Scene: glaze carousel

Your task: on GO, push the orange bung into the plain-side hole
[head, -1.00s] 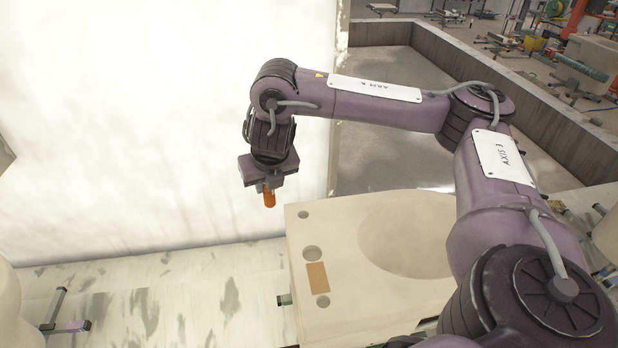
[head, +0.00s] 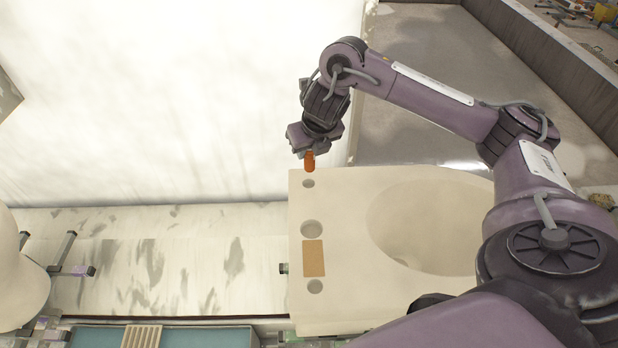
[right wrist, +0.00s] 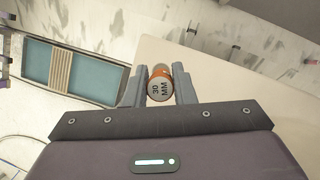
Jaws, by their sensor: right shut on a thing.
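The orange bung (head: 309,162) is upright in my right gripper (head: 309,150), which is shut on it. In the right wrist view the bung (right wrist: 159,84) sits between the two fingers, its grey end marked "30 MM". In the head view the bung appears just beyond the far small hole (head: 308,183) of the cream ware piece (head: 345,310); its height above is hard to judge. My left gripper is out of view.
The ware has a wide oval hollow (head: 425,225) on its right. A pale wall (head: 180,100) stands behind. A blue tray (head: 190,337) with a ribbed strip is at the front left. Another pale ware piece (head: 20,275) stands at the left edge.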

